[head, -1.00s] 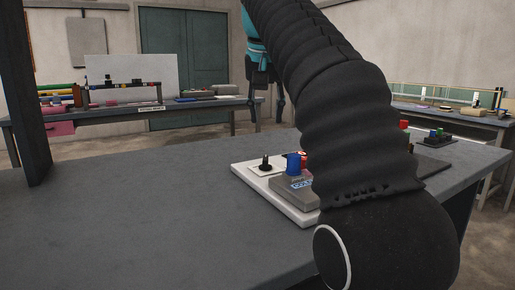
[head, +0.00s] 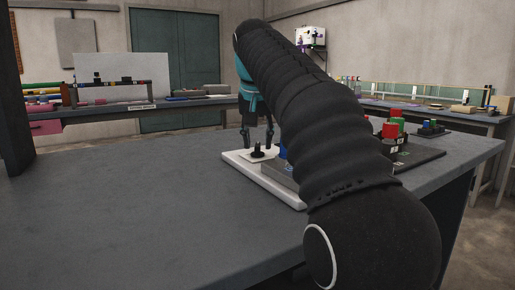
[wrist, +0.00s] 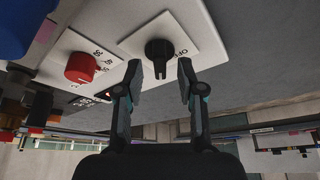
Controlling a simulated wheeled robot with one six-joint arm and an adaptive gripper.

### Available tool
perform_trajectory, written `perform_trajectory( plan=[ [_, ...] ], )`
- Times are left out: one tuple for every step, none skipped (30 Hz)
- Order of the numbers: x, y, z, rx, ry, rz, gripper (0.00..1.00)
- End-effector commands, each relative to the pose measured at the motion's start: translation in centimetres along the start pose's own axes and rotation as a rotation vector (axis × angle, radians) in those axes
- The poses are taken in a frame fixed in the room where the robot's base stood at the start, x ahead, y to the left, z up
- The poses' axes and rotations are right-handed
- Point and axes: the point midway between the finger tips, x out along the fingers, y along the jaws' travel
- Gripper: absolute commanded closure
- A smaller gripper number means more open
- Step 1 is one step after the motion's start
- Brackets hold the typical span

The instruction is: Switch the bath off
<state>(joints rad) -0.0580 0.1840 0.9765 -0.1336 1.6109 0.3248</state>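A black rotary knob (head: 258,151) stands on a white square plate near the left end of a white board on the table. In the head view my gripper (head: 257,138) points down just above the knob. I cannot tell any bath itself apart.
A red knob (wrist: 82,68) on its own marked plate sits beside the black knob. A blue cylinder (head: 283,152) is partly hidden by my arm. The table's left part is clear.

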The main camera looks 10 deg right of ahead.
Motion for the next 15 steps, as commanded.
perform_trajectory(
  plan=[
    [0.54,0.01,0.05,0.000,0.000,0.000,0.61],
    [0.72,0.01,0.04,0.000,0.000,0.000,0.61],
    [0.92,0.00,0.03,0.000,0.000,0.000,0.61],
    [1.03,0.00,0.02,0.000,0.000,0.000,0.61],
    [1.10,0.00,0.02,0.000,0.000,0.000,0.61],
    [1.16,0.00,0.01,0.000,0.000,0.000,0.61],
    [1.19,0.00,0.01,0.000,0.000,0.000,0.61],
    [1.20,0.00,0.00,0.000,0.000,0.000,0.61],
    [1.20,-0.01,0.00,0.000,0.000,0.000,0.61],
    [1.19,-0.01,-0.01,0.000,0.000,0.000,0.61],
    [1.18,-0.01,-0.01,0.000,0.000,0.000,0.61],
    [1.18,-0.01,-0.01,0.000,0.000,0.000,0.61],
    [1.17,-0.01,-0.01,0.000,0.000,0.000,0.61],
    [1.17,-0.01,-0.01,0.000,0.000,0.000,0.64],
    [1.17,-0.01,-0.01,0.000,0.000,0.000,0.74]
  ],
)
